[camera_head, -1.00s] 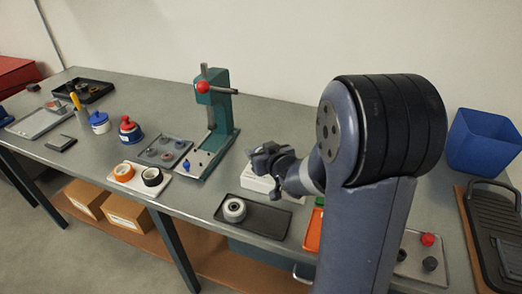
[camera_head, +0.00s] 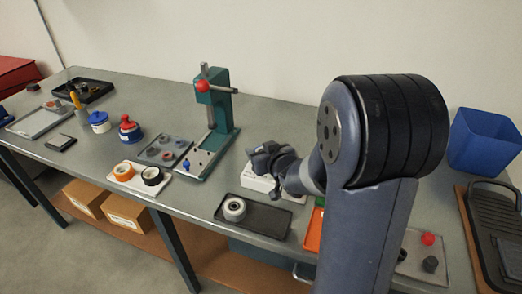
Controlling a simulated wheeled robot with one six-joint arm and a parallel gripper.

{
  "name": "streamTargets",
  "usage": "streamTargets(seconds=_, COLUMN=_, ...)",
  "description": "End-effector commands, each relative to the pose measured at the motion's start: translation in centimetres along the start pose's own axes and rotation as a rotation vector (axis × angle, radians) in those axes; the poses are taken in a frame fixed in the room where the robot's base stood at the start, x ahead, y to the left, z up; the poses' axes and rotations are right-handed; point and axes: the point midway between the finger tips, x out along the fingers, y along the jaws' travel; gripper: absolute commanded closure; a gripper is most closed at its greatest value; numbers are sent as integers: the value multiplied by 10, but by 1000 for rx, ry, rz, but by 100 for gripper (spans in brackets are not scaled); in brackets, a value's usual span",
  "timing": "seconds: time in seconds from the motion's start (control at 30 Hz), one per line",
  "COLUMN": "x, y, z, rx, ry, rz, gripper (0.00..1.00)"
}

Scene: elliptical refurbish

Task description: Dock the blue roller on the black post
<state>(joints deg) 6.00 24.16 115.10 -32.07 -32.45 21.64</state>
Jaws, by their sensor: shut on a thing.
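My gripper (camera_head: 264,158) is above the table, right of the green press and above a white block. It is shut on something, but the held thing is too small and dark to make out. I cannot pick out a blue roller for certain. No black post can be told clearly. A pale roller with a dark centre (camera_head: 234,209) sits at the left end of a dark tray (camera_head: 268,219).
A white tray (camera_head: 132,187) holds an orange ring (camera_head: 123,171) and a black ring (camera_head: 152,176). A grey tray (camera_head: 149,154) holds small parts. The white block (camera_head: 259,183) lies below my gripper. A blue bin (camera_head: 484,142) stands at right. Bare table lies behind the press.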

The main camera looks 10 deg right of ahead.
Motion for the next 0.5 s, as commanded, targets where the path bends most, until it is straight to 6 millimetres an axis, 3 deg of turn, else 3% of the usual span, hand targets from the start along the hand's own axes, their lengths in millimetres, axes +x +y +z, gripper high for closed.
streamTargets(seconds=0.5, x=2, y=0, z=6, rx=0, ry=1, rz=0, gripper=73)
